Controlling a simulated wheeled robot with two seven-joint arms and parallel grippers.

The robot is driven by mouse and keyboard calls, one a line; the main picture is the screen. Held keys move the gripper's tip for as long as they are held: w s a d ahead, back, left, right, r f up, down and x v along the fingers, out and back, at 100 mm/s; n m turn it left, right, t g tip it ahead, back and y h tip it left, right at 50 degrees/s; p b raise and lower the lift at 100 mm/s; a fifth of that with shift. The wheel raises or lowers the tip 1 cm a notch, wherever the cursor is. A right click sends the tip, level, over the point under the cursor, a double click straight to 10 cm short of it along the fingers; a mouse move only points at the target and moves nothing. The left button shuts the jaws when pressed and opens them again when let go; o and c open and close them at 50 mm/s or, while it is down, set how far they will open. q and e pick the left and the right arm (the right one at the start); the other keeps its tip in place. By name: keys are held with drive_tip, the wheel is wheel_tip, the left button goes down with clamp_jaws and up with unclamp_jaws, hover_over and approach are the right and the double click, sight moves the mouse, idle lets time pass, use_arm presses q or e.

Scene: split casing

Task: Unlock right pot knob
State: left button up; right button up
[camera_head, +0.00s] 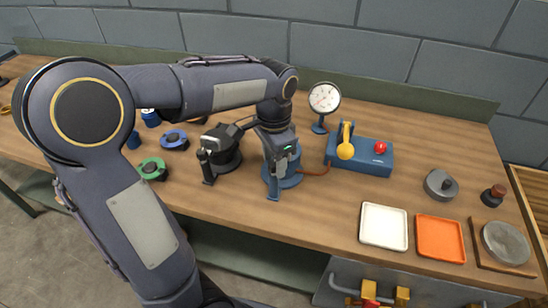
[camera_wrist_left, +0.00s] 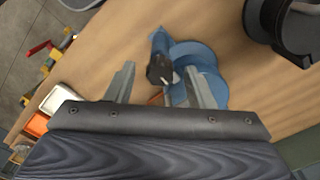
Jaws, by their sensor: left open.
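A round blue body (camera_head: 287,179) stands on the table below my left gripper, and it also shows in the left wrist view (camera_wrist_left: 208,63). A dark knob-like part (camera_wrist_left: 160,70) on its near side shows between the fingers in the wrist view. I cannot tell whether this is the right pot knob. My left gripper (camera_head: 281,172) is open, with one finger on each side of that part and a visible gap to it. In the head view the fingers hide much of the blue body. My right gripper is not in view.
A dark round housing (camera_head: 226,158) stands to the left. A blue box (camera_head: 362,162) with a yellow lever and red button, and a dial gauge (camera_head: 324,98), stand right and behind. White (camera_head: 384,226) and orange (camera_head: 440,238) trays lie front right. Green (camera_head: 153,168) and blue (camera_head: 174,139) discs lie left.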

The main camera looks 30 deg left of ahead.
use_arm(q)
drive_tip(key=c, duration=1)
drive_tip(key=shift+n, duration=0.3)
drive_tip(key=n+p, duration=0.1)
drive_tip(key=n, duration=0.2)
drive_tip(key=shift+r, duration=0.1)
drive_tip(key=n, duration=0.5)
drive_tip(key=shift+p, duration=0.35)
drive_tip(key=n, duration=0.4)
drive_tip(key=shift+n+p, duration=0.3)
drive_tip(key=shift+p, duration=0.05)
drive_tip(key=shift+n, duration=2.4)
drive_tip(key=shift+p, duration=0.3)
